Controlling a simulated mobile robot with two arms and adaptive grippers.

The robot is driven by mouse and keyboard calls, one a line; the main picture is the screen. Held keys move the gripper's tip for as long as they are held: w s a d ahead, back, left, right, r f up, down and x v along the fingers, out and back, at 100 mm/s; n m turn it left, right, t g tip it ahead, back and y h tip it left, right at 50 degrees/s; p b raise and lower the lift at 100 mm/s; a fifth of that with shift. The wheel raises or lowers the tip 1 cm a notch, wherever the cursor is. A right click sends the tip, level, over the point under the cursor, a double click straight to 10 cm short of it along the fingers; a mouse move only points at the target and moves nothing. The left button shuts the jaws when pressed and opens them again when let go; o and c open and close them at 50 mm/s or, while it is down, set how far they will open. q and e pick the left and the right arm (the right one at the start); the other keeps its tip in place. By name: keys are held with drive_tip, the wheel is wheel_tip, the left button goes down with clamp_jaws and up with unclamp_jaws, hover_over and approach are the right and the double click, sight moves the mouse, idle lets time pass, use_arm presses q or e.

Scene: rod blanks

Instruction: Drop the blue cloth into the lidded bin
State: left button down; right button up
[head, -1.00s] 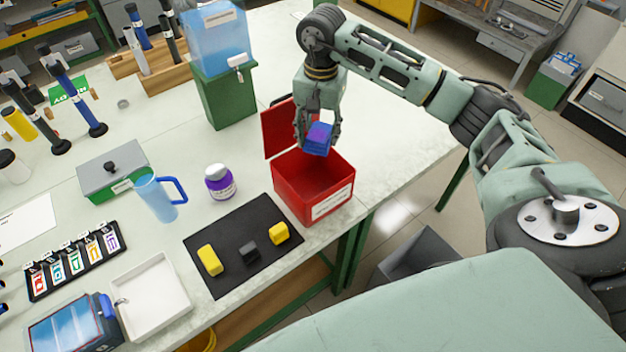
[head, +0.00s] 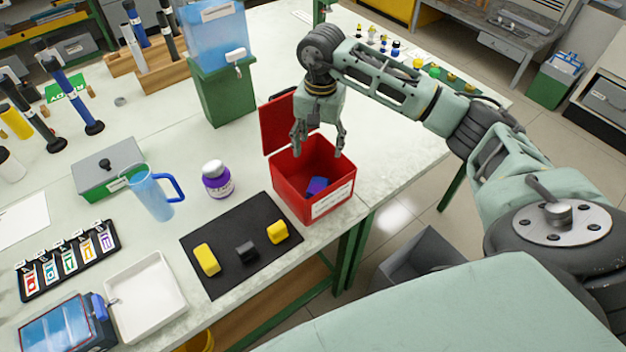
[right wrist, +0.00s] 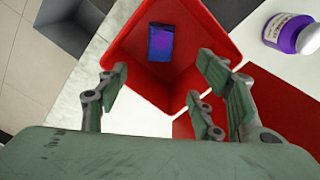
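The blue cloth (head: 317,186), a small blue and purple folded block, lies inside the red bin (head: 284,194) on its floor. The cloth also shows in the right wrist view (right wrist: 164,43), within the walls of the bin (right wrist: 215,60). The bin's red lid (head: 286,122) stands open at its back left side. My right gripper (head: 318,151) is open and empty just above the bin's opening, its fingers spread apart. In the right wrist view the fingers are apart, with the cloth beyond them. My left gripper is not in view.
A black mat (head: 222,258) with two yellow blocks and a dark block lies left of the bin. A purple-labelled jar (head: 216,181) and a blue jug (head: 151,196) stand nearby. A green-based water tank (head: 221,95) stands behind. The table right of the bin is clear.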

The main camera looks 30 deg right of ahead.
drive_tip(key=shift+o, duration=0.2)
wheel_tip(320, 180, up, 12)
idle(0.6)
idle(0.3)
